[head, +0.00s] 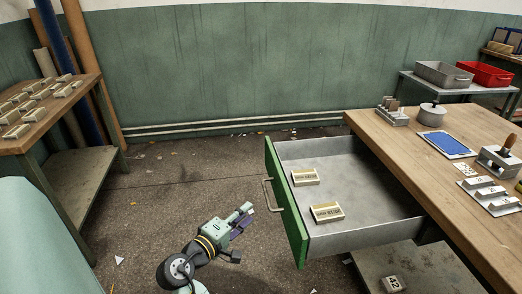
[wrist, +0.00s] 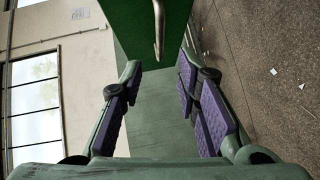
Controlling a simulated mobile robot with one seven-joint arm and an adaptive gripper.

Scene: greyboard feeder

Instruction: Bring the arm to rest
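My gripper (head: 243,230) is low in front of the open drawer, to the left of its green front (head: 287,205). In the wrist view my gripper (wrist: 160,88) has its two purple-padded fingers wide apart with nothing between them. The drawer's metal handle (head: 268,195) stands near the gripper but apart from it. The handle also shows in the wrist view (wrist: 158,30), beyond the fingertips, with the green drawer front (wrist: 130,25) behind it.
The grey drawer (head: 370,195) is pulled out from the wooden workbench (head: 440,170) and holds two small labelled boxes (head: 305,177). A side table (head: 45,120) with several blocks stands at left. Floor (head: 185,185) between them is mostly clear.

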